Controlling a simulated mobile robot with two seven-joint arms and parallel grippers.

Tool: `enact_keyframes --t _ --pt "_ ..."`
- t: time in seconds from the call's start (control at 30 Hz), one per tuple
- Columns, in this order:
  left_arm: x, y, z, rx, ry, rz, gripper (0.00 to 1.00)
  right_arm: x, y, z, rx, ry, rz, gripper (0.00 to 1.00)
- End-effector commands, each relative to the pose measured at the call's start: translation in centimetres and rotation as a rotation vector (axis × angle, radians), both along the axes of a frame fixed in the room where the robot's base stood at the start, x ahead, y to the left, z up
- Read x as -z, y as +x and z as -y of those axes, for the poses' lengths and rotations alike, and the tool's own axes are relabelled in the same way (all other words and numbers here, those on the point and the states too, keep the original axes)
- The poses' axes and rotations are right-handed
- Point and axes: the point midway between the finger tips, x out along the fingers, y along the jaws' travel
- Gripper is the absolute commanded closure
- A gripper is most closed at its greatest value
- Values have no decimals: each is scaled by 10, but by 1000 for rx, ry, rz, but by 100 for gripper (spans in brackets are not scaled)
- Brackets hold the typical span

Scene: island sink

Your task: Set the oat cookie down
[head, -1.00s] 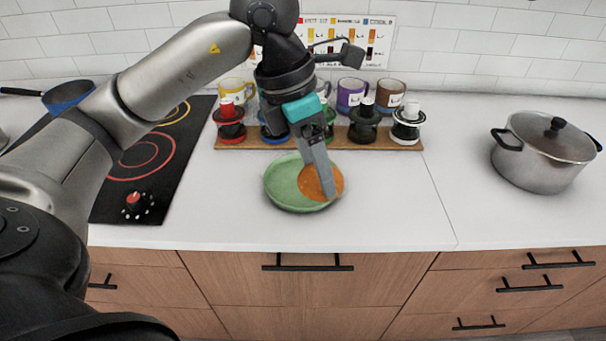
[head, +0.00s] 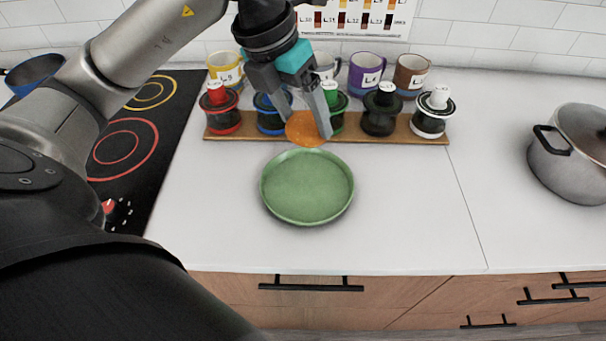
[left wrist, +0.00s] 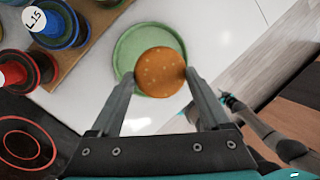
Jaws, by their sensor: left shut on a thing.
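The oat cookie (head: 307,130) is a round orange-brown disc. My left gripper (head: 308,118) is shut on it and holds it up, between the green plate and the row of jars in the head view. In the left wrist view the cookie (left wrist: 160,73) sits between the two fingertips (left wrist: 160,80), with the green plate (left wrist: 124,50) behind it. In the head view the plate (head: 307,190) lies empty on the white counter. My right gripper is not seen in the head view; in the left wrist view a dark arm part at the right is unclear.
A wooden board (head: 350,136) with several lidded jars stands behind the plate, with mugs (head: 367,73) behind them. A cooktop (head: 125,150) is at left and a steel pot (head: 570,165) at right. Counter right of the plate is clear.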

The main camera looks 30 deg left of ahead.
Motion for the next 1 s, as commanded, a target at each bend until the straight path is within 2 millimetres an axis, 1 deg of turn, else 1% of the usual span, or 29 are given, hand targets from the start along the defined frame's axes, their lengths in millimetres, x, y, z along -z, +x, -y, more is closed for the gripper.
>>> enact_keyframes --t 0.03,0.2,0.3,0.4,0.67,0.8,0.9,1.0 --pt "16 -1 0 0 0 -6 83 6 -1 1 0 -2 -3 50" --pt "56 -1 0 0 -1 -6 83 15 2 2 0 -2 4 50" --pt "78 -1 0 0 0 -5 83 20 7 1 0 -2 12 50" --pt "93 -1 0 1 0 -2 83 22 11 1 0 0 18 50" --pt "111 0 0 2 -1 -2 83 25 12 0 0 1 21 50" --pt "133 -1 0 0 0 -4 83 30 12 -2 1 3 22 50" --pt "145 0 0 1 0 -1 83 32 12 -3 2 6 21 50" --pt "145 0 0 1 1 2 83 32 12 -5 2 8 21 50"
